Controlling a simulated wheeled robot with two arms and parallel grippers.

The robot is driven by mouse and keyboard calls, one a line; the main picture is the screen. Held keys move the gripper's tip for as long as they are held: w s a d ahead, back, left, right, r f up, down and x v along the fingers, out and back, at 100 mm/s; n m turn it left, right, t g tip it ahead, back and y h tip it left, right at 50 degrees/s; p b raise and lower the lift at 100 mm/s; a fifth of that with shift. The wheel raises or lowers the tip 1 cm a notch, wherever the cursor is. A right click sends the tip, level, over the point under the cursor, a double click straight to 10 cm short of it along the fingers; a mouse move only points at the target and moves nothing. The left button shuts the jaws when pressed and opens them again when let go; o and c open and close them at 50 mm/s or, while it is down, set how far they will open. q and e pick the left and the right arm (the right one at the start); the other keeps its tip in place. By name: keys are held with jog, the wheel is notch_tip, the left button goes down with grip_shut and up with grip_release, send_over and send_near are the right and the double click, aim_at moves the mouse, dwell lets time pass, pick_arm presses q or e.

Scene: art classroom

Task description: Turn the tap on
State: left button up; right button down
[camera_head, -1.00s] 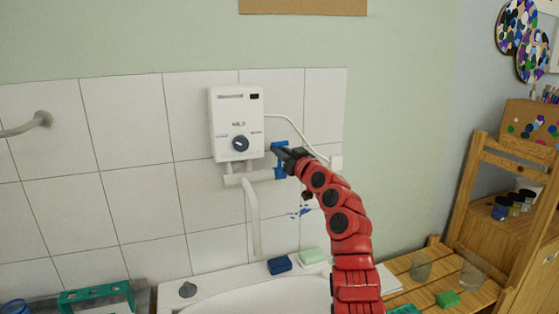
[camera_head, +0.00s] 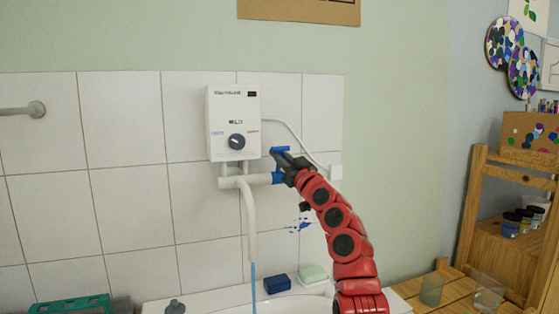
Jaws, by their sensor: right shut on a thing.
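The tap is a white pipe (camera_head: 247,210) with a downturned spout, below a white water heater (camera_head: 234,109) on the tiled wall. Its blue handle (camera_head: 279,150) is at the right end of the pipe. My right gripper (camera_head: 283,162) is at the handle, shut on it; its fingers partly hide the handle's stem. A thin blue stream of water (camera_head: 253,285) falls from the spout toward the white sink (camera_head: 215,299). My left gripper is not in view.
A dark blue sponge (camera_head: 277,284) and a green-and-white soap (camera_head: 313,274) lie on the sink's back rim. A green crate (camera_head: 72,306) is at lower left. A wooden slatted rack (camera_head: 455,290) with glasses stands at right.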

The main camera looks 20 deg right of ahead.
jog(key=c, duration=0.9)
grip_release()
jog(key=shift+o, duration=0.2)
jog(key=shift+s, duration=0.1)
jog(key=v, duration=1.7)
jog(key=shift+b, duration=0.45)
jog(key=shift+s, duration=0.1)
